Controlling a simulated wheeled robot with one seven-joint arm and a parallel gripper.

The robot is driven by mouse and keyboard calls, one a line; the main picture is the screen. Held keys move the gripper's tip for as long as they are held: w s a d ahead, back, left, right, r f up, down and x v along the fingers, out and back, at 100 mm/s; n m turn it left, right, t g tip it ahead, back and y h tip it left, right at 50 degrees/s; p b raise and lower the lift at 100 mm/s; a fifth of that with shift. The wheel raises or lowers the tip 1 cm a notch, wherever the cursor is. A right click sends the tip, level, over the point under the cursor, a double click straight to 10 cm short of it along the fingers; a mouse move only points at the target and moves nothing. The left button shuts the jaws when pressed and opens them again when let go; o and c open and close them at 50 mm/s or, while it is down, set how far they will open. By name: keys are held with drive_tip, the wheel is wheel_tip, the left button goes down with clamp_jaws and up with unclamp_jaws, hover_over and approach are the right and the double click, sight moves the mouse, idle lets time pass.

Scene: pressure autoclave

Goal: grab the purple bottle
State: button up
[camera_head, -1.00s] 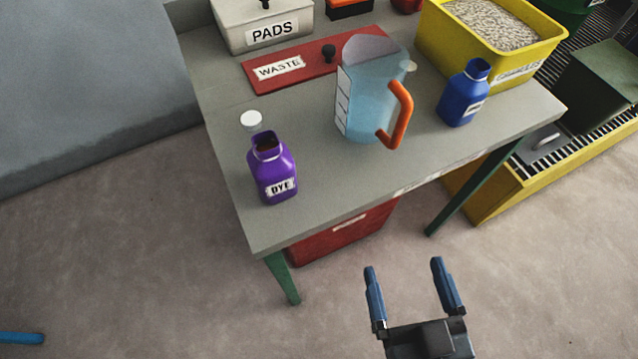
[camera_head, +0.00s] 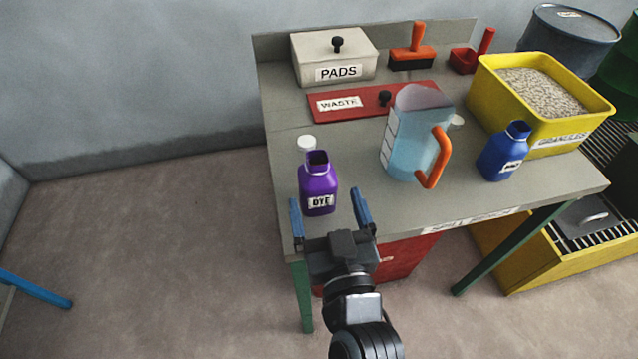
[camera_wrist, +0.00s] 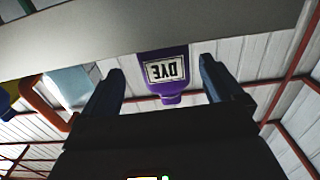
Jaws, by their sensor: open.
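The purple bottle (camera_head: 318,183) with a DYE label stands upright and uncapped near the front left corner of the grey table. My gripper (camera_head: 330,208) is open with blue fingers, just in front of the bottle at the table's front edge. The fingers point toward the bottle, one on each side of its line. In the wrist view the purple bottle (camera_wrist: 167,72) appears upside down, between and beyond the two fingertips (camera_wrist: 161,70). Nothing is held. Whether the fingertips overlap the bottle's sides in depth is hard to tell.
A white cap (camera_head: 307,143) lies behind the bottle. A clear jug (camera_head: 408,140) with orange handle stands to the right, then a blue bottle (camera_head: 503,155). The red WASTE lid (camera_head: 360,101) and PADS box (camera_head: 334,58) are behind. The floor left of the table is clear.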

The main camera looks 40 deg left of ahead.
sight(321, 199)
drive_tip(key=p+x, duration=0.1)
drive_tip(key=x, duration=0.1)
drive_tip(key=p+x, duration=0.1)
drive_tip(key=x, duration=0.1)
drive_tip(key=shift+s+a+r, duration=0.1)
drive_tip(key=shift+a+r, duration=0.15)
drive_tip(key=shift+a, duration=0.1)
drive_tip(key=shift+a+f, duration=0.15)
drive_tip(key=shift+a, duration=0.05)
drive_tip(key=shift+w, duration=0.25)
drive_tip(key=c, duration=1.3)
